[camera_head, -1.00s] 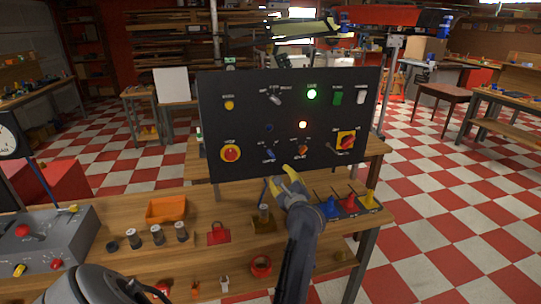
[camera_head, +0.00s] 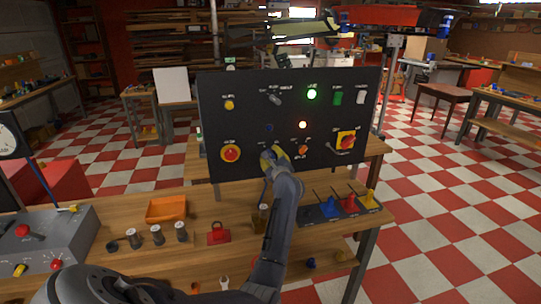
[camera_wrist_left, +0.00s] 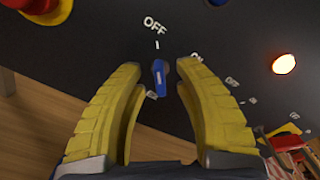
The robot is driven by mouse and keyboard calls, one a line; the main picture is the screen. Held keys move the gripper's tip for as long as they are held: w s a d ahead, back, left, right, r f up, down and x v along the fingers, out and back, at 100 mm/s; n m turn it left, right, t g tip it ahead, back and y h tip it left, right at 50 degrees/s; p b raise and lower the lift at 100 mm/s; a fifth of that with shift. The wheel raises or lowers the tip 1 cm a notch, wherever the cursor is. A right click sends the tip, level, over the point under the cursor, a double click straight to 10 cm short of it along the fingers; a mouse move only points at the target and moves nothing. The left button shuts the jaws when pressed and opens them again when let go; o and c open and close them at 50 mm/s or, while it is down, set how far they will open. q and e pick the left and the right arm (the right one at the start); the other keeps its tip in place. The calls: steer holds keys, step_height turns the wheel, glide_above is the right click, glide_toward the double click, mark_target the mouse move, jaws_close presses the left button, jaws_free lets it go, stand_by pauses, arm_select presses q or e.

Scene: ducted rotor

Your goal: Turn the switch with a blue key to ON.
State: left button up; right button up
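The blue key switch (camera_wrist_left: 160,80) is on the black panel, between my left fingertips in the left wrist view. Its handle lines up roughly with the tick under the OFF label (camera_wrist_left: 154,25). A partly covered ON label (camera_wrist_left: 197,57) is to its right. My left gripper (camera_wrist_left: 160,72) has two yellow fingers, spread open on either side of the key, with a gap visible on both sides. In the head view my left gripper (camera_head: 271,156) is at the panel's lower middle and hides most of the key. My right gripper is not in view.
The black panel (camera_head: 220,115) also carries a red-and-yellow button (camera_head: 230,153), a red-and-yellow rotary switch (camera_head: 346,140), an orange knob (camera_head: 302,150) and lit lamps. Below, the wooden bench holds an orange tray (camera_head: 166,208) and coloured funnel-shaped parts (camera_head: 349,204).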

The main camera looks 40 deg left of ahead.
arm_select(q)
steer(key=shift+w+a, duration=0.4)
steer(key=shift+a, duration=0.15)
jaws_close()
